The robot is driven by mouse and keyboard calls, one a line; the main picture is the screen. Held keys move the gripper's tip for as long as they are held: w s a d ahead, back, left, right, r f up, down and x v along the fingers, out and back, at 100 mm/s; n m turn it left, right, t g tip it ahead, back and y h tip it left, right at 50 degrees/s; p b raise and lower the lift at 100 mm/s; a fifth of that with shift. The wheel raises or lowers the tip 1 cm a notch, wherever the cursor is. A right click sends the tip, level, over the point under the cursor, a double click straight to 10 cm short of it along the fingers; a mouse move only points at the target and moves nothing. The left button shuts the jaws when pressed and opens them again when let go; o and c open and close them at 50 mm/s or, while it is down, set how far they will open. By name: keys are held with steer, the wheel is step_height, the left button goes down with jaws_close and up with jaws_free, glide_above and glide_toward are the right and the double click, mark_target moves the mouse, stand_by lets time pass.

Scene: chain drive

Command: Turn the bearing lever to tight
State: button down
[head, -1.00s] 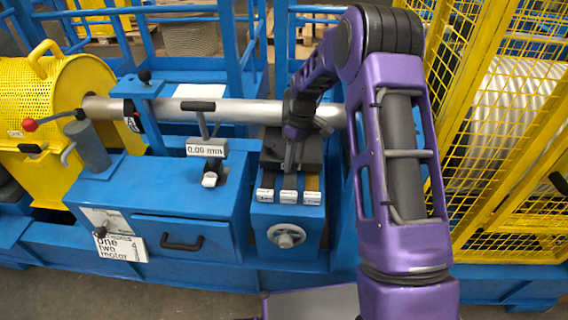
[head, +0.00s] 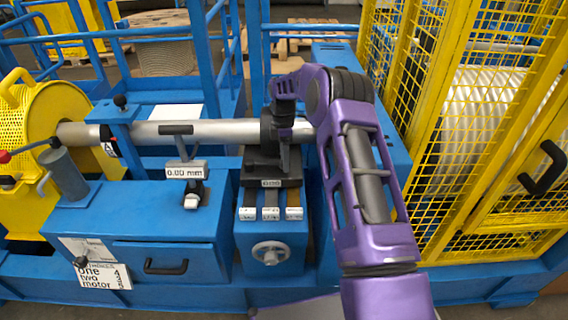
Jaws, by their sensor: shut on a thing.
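The bearing block (head: 262,170) is dark and sits around the right part of the grey shaft (head: 215,132), on top of a blue stand. My gripper (head: 285,158) comes down from above at the front of this block. It is shut on the bearing lever, which is dark and mostly hidden by the fingers and the block. Which way the lever points cannot be made out. Three small white labels (head: 270,213) sit in a row on the stand below; their text is too small to read.
A yellow mesh cage (head: 480,120) stands at the right.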

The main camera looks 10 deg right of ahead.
steer(key=shift+w+n, duration=0.3)
steer(key=shift+w, duration=0.05)
stand_by(0.3)
steer(key=shift+c, duration=2.2)
jaws_free()
steer(key=shift+r, duration=0.1)
steer(key=w+r+p, duration=0.3)
steer(key=r, duration=1.4)
steer(key=shift+w, duration=0.2)
